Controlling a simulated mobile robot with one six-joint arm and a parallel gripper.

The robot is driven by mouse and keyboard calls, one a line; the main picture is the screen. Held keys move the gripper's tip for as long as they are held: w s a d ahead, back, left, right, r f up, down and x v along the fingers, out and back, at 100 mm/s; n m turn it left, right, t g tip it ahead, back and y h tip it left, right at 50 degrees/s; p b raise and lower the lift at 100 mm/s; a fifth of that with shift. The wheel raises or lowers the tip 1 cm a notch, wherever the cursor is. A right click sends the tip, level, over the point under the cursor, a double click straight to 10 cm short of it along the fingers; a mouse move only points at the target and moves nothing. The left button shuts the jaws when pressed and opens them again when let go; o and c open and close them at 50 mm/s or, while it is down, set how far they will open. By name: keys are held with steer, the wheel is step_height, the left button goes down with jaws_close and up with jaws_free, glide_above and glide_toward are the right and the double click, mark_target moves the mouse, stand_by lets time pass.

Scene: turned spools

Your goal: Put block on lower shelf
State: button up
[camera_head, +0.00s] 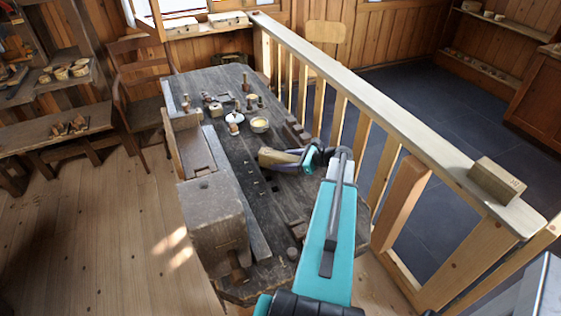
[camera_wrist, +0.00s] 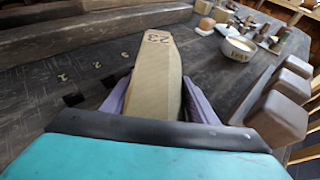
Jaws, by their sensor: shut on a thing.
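A tan wooden block (camera_head: 272,157) with dark marks like "23" on its far end is in my gripper (camera_head: 306,158), over the dark workbench. In the wrist view the same block (camera_wrist: 155,80) points away from me between the two purple fingers of my gripper (camera_wrist: 156,98), which are shut on its sides. I cannot tell whether the block touches the bench top. At the left, a low shelf (camera_head: 90,131) holds small wooden pieces, with a higher shelf (camera_head: 78,81) of bowls above it. At the far right wall, a lower shelf (camera_head: 482,73) runs below an upper one (camera_head: 510,22).
The workbench (camera_head: 220,85) carries a bowl (camera_head: 260,125), turned pieces and a vise (camera_head: 215,215). A railing (camera_head: 350,88) runs along its right side, with another wooden block (camera_head: 497,180) on top. A chair (camera_head: 142,90) stands between bench and left shelves. Floor at left is clear.

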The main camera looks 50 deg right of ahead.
steer(key=shift+r, duration=0.1)
steer(key=shift+r+b, duration=0.8)
steer(key=shift+r, duration=0.55)
steer(key=s+b, duration=0.1)
steer(key=s, duration=0.4)
steer(key=s+r+b, duration=0.1)
steer(key=s+b, duration=0.1)
steer(key=s, duration=0.3)
steer(key=s+a+r+b, duration=0.1)
steer(key=s, duration=0.5)
steer(key=shift+r, duration=0.15)
